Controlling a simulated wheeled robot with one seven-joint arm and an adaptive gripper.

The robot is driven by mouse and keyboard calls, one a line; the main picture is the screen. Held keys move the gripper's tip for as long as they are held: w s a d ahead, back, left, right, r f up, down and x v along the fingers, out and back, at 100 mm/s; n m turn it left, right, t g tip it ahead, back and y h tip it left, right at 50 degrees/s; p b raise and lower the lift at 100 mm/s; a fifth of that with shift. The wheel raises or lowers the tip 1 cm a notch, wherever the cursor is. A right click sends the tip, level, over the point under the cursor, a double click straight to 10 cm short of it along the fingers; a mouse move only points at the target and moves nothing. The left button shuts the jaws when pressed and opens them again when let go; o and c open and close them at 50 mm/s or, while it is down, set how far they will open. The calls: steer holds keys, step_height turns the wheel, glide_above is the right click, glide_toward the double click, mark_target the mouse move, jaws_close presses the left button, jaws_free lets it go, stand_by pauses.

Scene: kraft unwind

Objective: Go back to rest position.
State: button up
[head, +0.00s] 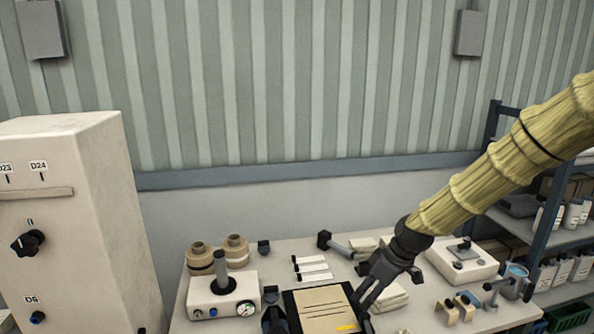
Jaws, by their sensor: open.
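My gripper (366,293) is dark grey and hangs at the end of my arm, which comes in from the right in a yellowish ribbed sleeve. Its fingers point down and to the left, over the right edge of a black-framed board (289,303) with a brown sheet on it. The fingers look apart, and I see nothing held between them. I cannot tell whether the fingertips touch the board or hover above it. The board's near edge is cut off by the bottom of the head view.
The white table (285,252) holds a white box with a gauge (222,297), brown rolls (237,250), white strips (312,268), a white device (462,262) and a blue-topped cup (515,280). A tall cabinet (75,210) stands left, a shelf rack (541,240) right. Space above the table's left is free.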

steer(key=s+f+m+b, duration=0.1)
steer(key=s+f+m, duration=0.1)
steer(key=s+f, duration=0.5)
steer(key=s+f+m+b, duration=0.1)
steer(key=s+f+b, duration=0.15)
steer(key=f, duration=0.95)
steer(key=s+d+f+m+g+h+b, duration=0.1)
steer(key=s+f+m+b, duration=0.1)
steer(key=s+f, duration=1)
steer(key=s+d+f+m+g+h+b, duration=0.1)
steer(key=s+f+m, duration=0.4)
steer(key=s+f, duration=0.7)
steer(key=s+d+h+b, duration=0.1)
steer(key=s+b, duration=0.1)
steer(key=s, duration=0.6)
steer(key=shift+s+d, duration=0.15)
